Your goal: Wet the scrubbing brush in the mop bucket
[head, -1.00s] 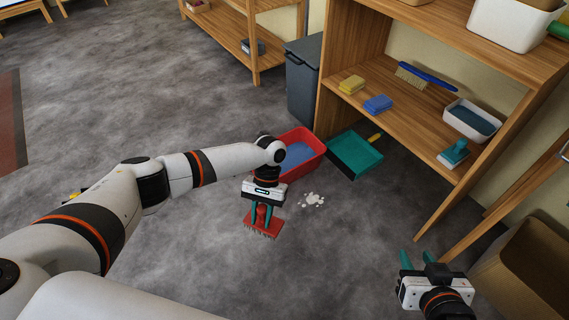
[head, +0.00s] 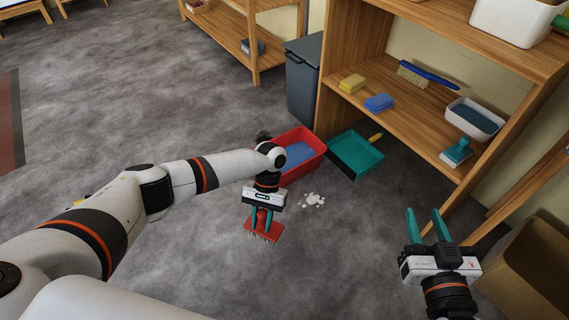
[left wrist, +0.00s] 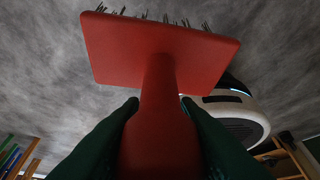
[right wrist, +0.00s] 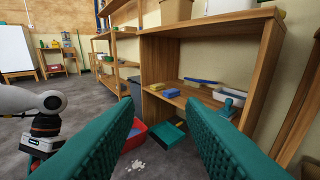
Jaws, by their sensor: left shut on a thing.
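The scrubbing brush (head: 262,231) is red with dark bristles. My left gripper (head: 262,213) is shut on its handle, which also shows between the fingers in the left wrist view (left wrist: 160,65). The brush is in front of the red mop bucket (head: 322,150), outside it; I cannot tell its exact height over the floor. The bucket holds blue water (head: 297,157), and my left arm hides part of it. My right gripper (head: 426,222) is open and empty at the lower right; its teal fingers frame the shelf in the right wrist view.
White spots (head: 312,200) lie on the floor near the bucket. A teal dustpan (head: 355,155) is right of the bucket, and a dark bin (head: 302,85) stands behind it. A wooden shelf (head: 420,120) stands at right, with a cardboard box (head: 535,265) below.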

